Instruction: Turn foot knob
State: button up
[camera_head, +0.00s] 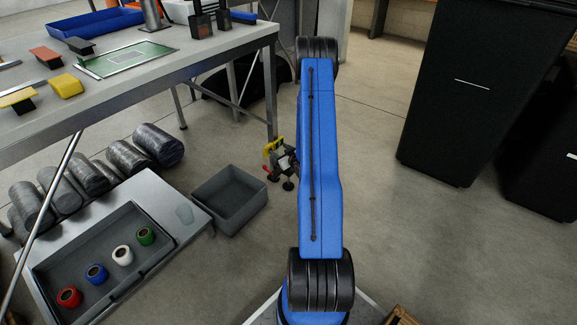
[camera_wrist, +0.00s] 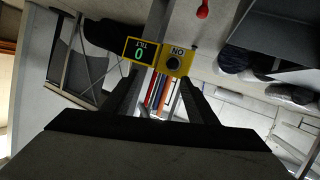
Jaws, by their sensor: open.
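In the wrist view a yellow plate (camera_wrist: 178,60) carries a round black knob (camera_wrist: 174,65) and lettering that shows inverted. A yellow-framed display (camera_wrist: 140,51) beside it reads 0 and TILT, also inverted. My gripper (camera_wrist: 162,80) is open, its two dark fingers pointing towards these plates. The knob shows beyond the fingertips, nearer the right finger; I cannot tell whether they touch. In the head view the yellow part (camera_head: 272,147) sits low by the bench leg, left of my blue arm. My gripper cannot be made out clearly there.
A red-ended part (camera_wrist: 203,9) is near the plates. In the head view a grey bin (camera_head: 229,198) stands left of the yellow part, beside a low tray (camera_head: 161,262) with coloured rolls. The metal bench (camera_head: 240,42) stands above. Black bins (camera_head: 462,90) stand right; floor between is clear.

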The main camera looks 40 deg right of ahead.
jog(key=s+d+f+m+t+h, duration=0.2)
jog(key=s+f+m+t, duration=0.1)
jog(key=s+f, duration=1.2)
jog(key=x, duration=1.2)
jog(key=f+x, duration=0.1)
jog(key=x, duration=0.5)
jog(key=shift+w+d, duration=0.2)
jog(key=c, duration=1.1)
jog(key=shift+a+f+h, duration=0.1)
jog(key=shift+h, duration=0.3)
